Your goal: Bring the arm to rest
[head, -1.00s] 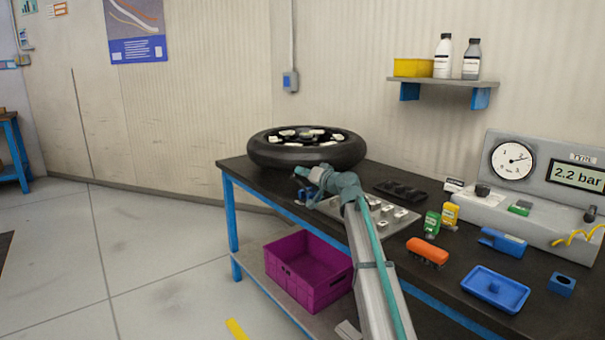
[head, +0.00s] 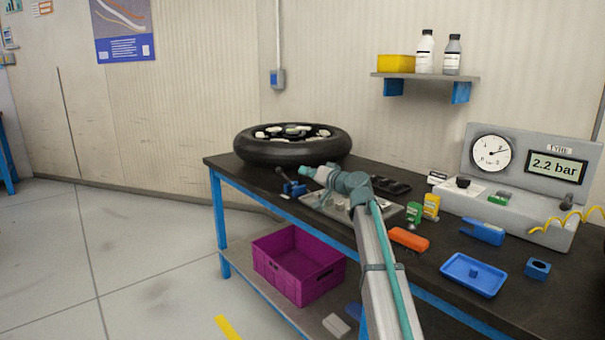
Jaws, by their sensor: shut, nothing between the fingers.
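My arm reaches up from the bottom of the head view, its grey link with a teal stripe ending in a bent teal wrist over the bench.
The black bench (head: 450,291) carries a tyred wheel (head: 291,146), a blue clamp-like tool (head: 294,188), an orange block (head: 409,239), a blue tray (head: 462,280) and a gauge unit (head: 520,165). A purple crate (head: 290,275) sits on the lower shelf. Floor at left is clear.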

